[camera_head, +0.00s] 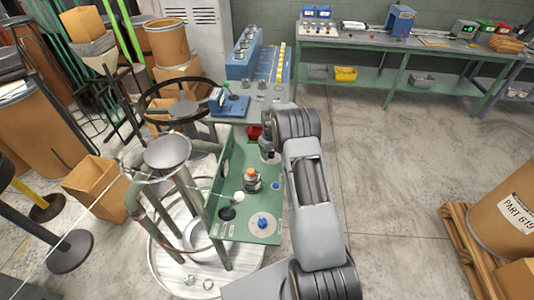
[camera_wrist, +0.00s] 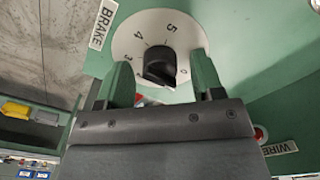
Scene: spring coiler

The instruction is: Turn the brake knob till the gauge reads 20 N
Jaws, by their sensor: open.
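The brake knob (camera_wrist: 158,68) is black and sits at the middle of a white dial (camera_wrist: 137,28) with numbers around it, beside a label reading BRAKE (camera_wrist: 102,25). Its pointer setting is not clear. My gripper (camera_wrist: 163,63) is open, with one green finger on each side of the knob. I cannot tell whether either finger touches it. In the head view my arm reaches over the green panel (camera_head: 265,185), and the knob there is hidden or too small to pick out. No gauge reading can be made out in either view.
A blue knob (camera_head: 263,222) and an orange-topped part (camera_head: 250,178) stand on the panel.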

